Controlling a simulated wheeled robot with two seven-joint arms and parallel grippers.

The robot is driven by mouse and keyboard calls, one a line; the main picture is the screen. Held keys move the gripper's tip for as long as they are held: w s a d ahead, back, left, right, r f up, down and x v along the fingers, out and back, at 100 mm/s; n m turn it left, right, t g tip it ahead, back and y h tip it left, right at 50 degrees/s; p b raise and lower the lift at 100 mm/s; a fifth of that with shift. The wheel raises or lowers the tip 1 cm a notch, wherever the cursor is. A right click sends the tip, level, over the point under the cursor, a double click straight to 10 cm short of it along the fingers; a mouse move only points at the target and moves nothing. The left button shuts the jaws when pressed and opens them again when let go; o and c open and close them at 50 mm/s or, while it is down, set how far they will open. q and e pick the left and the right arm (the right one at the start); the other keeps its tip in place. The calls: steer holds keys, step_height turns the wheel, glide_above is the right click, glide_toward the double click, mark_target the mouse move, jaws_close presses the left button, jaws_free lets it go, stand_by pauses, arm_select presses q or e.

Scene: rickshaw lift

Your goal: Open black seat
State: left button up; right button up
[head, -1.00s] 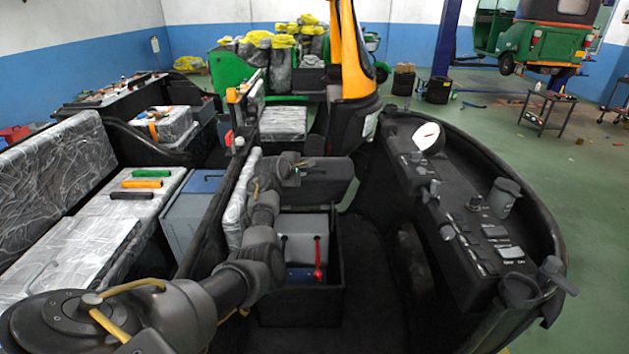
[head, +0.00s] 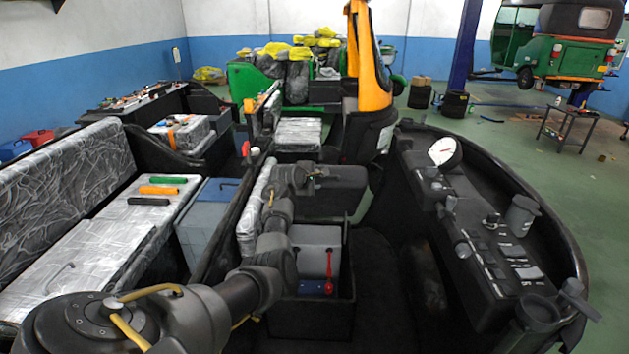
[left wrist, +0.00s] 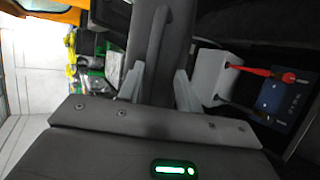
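The black seat (head: 338,190) is a thick dark cushion in the middle of the head view. It stands lifted above an open black box (head: 310,318), whose inside shows. The exact contact is partly hidden. My right gripper is not in view.
A dark dashboard (head: 480,235) curves along the right. Plastic-wrapped benches (head: 75,180) stand on the left. Green floor (head: 560,210) lies open beyond the dashboard.

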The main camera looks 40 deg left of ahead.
arm_select(q)
steer(key=shift+s, duration=0.1)
steer(key=b+v, duration=0.1)
steer(key=v, duration=0.9)
steer(key=shift+s+r+b, duration=0.25)
steer(key=shift+b, duration=0.1)
